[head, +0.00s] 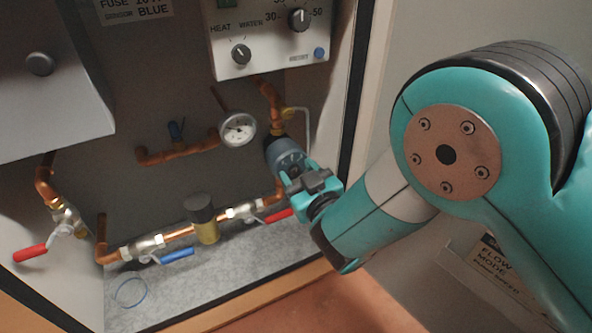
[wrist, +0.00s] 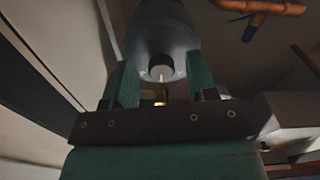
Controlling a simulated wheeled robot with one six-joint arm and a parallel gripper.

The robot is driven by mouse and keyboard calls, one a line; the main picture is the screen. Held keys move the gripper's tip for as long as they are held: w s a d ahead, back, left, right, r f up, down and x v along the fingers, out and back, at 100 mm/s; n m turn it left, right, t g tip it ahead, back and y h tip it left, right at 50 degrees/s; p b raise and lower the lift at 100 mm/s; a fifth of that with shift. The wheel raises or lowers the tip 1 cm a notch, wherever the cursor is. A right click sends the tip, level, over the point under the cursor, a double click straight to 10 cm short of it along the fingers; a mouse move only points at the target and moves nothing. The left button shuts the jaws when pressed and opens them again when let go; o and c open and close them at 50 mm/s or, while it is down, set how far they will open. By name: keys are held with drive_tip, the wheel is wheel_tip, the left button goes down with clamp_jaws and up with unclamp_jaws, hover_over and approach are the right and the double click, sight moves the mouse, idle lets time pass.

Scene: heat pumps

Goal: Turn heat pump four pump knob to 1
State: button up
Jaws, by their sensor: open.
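The grey round pump (head: 285,152) sits on the copper pipework at the right of the cabinet, partly hidden by my gripper (head: 297,176). In the wrist view the pump body (wrist: 160,28) is straight ahead, with its small round knob (wrist: 160,68) at the lower middle of its face. A pale line shows on the knob, pointing down in that view. My gripper (wrist: 160,76) is open, one green finger on each side of the knob in the picture. I cannot tell whether the fingers touch it. The dial numbers are not readable.
A control box (head: 268,40) with two knobs hangs above. A round gauge (head: 239,130) is left of the pump. Red (head: 279,215) and blue (head: 177,256) valve handles lie along the lower pipe. The cabinet's dark right edge (head: 354,90) is close to my arm.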

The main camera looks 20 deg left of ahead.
drive_tip(key=shift+a, duration=0.1)
drive_tip(key=c, duration=0.9)
drive_tip(key=shift+c, duration=0.2)
drive_tip(key=n+p, duration=0.1)
drive_tip(key=n, duration=0.3)
drive_tip(key=shift+s+n+p, duration=0.1)
drive_tip(key=shift+n+p, duration=0.2)
drive_tip(key=shift+p, duration=0.1)
drive_tip(key=n+p, duration=0.1)
drive_tip(key=n, duration=0.3)
drive_tip(key=shift+p, duration=0.3)
drive_tip(key=shift+n, duration=0.3)
drive_tip(key=o, duration=0.9)
